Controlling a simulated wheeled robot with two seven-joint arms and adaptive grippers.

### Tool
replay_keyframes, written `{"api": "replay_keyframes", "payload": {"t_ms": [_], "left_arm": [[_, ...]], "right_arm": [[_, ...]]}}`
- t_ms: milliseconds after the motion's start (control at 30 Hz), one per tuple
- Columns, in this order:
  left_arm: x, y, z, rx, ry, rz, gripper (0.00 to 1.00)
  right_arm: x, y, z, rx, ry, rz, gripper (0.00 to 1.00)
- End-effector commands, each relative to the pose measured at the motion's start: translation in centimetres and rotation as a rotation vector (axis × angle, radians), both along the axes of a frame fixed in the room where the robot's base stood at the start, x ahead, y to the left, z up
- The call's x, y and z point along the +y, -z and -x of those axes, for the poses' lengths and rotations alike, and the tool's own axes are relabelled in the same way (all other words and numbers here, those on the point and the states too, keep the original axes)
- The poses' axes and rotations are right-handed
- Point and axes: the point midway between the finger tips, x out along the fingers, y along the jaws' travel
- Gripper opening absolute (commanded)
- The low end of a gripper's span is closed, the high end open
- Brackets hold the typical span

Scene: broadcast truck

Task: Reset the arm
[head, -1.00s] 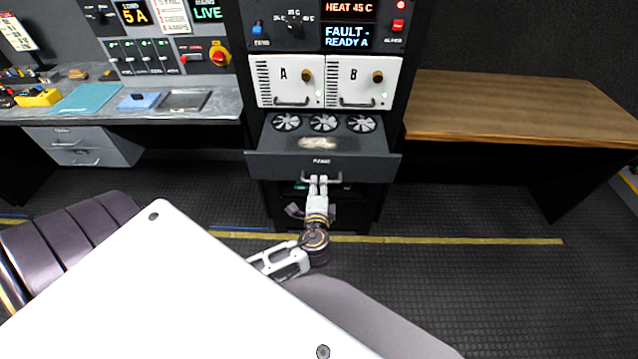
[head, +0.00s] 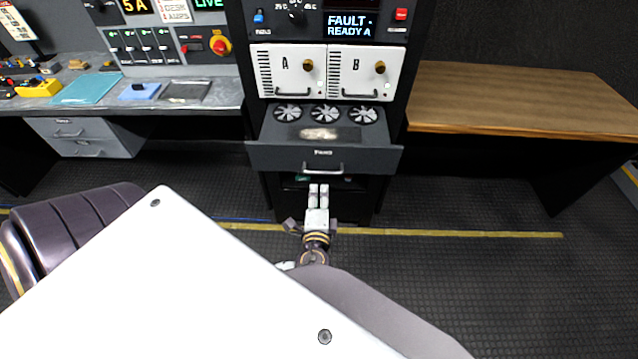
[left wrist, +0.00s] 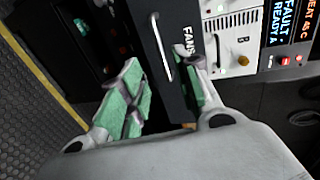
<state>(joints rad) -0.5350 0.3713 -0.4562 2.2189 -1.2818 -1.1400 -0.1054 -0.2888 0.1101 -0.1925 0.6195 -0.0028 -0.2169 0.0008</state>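My left gripper (head: 318,188) is below and in front of the FANS drawer (head: 285,159), clear of its handle (head: 323,168). In the left wrist view the gripper (left wrist: 167,72) has its green-padded fingers spread apart with nothing gripped. The drawer front (left wrist: 176,85) and its handle (left wrist: 163,47) show beyond and between the fingers. The drawer stands pulled out of the rack, with several round fans (head: 325,114) and a pale fluffy patch (head: 319,133) visible on top. My right gripper is not in view.
White modules A (head: 285,65) and B (head: 375,65) sit in the rack above the drawer. A wooden desk (head: 520,95) is at the right, and a grey console counter (head: 215,95) at the left. The dark floor (head: 480,270) in front is clear.

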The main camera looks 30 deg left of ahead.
Motion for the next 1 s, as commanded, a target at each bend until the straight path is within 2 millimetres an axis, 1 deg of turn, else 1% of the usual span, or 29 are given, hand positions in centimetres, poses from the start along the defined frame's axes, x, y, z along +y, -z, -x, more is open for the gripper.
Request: {"api": "replay_keyframes", "payload": {"t_ms": [567, 767, 1000], "left_arm": [[0.3, 0.2, 0.0, 0.007, -0.016, 0.025, 0.32], [1.2, 1.1, 0.5, 0.045, -0.081, 0.132, 0.32], [2.3, 2.9, 1.8, 0.121, -0.202, 0.348, 0.32]], "right_arm": [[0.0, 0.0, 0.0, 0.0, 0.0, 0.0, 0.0], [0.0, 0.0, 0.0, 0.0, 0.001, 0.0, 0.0], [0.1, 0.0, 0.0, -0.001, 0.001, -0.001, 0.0]]}}
